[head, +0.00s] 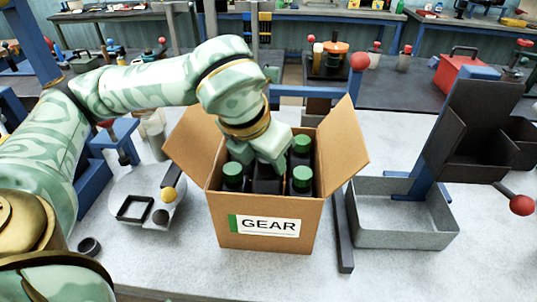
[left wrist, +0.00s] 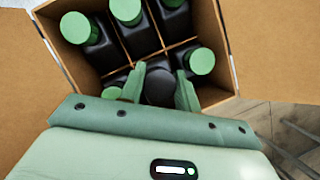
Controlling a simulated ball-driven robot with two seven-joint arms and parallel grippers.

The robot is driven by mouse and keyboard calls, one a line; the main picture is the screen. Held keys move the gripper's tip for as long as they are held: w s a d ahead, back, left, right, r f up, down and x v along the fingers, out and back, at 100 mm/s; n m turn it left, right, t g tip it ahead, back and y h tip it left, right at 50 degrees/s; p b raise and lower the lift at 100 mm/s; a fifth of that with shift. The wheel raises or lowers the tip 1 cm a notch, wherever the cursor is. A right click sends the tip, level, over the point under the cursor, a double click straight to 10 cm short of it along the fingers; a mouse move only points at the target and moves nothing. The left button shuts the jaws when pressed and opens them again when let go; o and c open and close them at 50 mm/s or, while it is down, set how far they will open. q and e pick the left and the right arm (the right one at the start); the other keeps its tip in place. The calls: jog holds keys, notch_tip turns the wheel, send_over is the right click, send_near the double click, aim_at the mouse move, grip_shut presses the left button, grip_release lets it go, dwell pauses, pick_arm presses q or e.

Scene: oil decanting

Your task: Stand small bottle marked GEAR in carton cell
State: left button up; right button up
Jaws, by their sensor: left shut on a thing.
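The open carton (head: 225,205) with a GEAR label (head: 268,226) stands on the bench in the middle of the head view. It holds several black bottles with green caps, one at the front left (head: 232,172) and one at the front right (head: 302,178). My left gripper (head: 262,158) reaches down into the carton between them. In the left wrist view its fingers (left wrist: 160,90) are shut on a dark bottle (left wrist: 160,88), on which I see no green cap. Its marking is hidden, and whether its base touches the cell floor I cannot tell. The right gripper is out of view.
Carton flaps stick out left (head: 188,140) and right (head: 343,142), close to my arm. A grey tray (head: 405,240) lies at the right. A round plate (head: 150,190) and a small dark ring-shaped part (head: 89,247) lie at the left. Brown dividers (left wrist: 150,25) separate the cells.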

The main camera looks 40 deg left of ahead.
pick_arm(q)
jog(key=shift+f+b, duration=1.15)
jog(key=shift+f, duration=0.3)
jog(key=o, duration=1.1)
jog(key=shift+o, duration=0.2)
jog(key=p+v, duration=0.5)
jog(key=v, duration=1.1)
jog(key=shift+r, duration=0.2)
